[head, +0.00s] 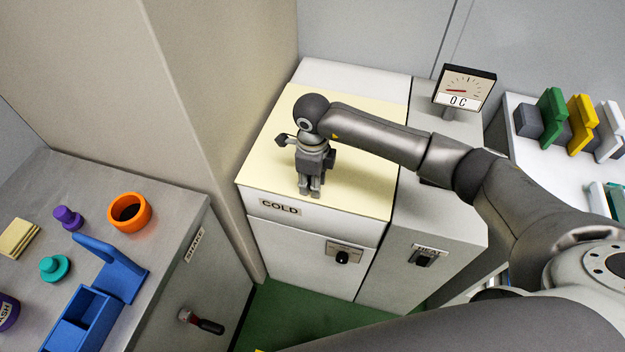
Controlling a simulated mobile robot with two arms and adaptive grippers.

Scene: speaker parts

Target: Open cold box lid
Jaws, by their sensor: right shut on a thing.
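The cold box (300,250) is a white cabinet with a "COLD" label on its front. Its pale yellow lid (358,195) lies flat on top and looks closed. My right gripper (309,190) points down at the front edge of the lid, just above the label. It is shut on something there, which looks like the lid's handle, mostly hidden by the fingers. My left gripper is not in view.
A "HEAT" cabinet (440,220) with a dial gauge (464,88) adjoins on the right. A "SHAKE" bench (185,215) on the left carries an orange ring (130,212) and a blue holder (80,318). A beige wall panel (215,90) stands close left of the cold box.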

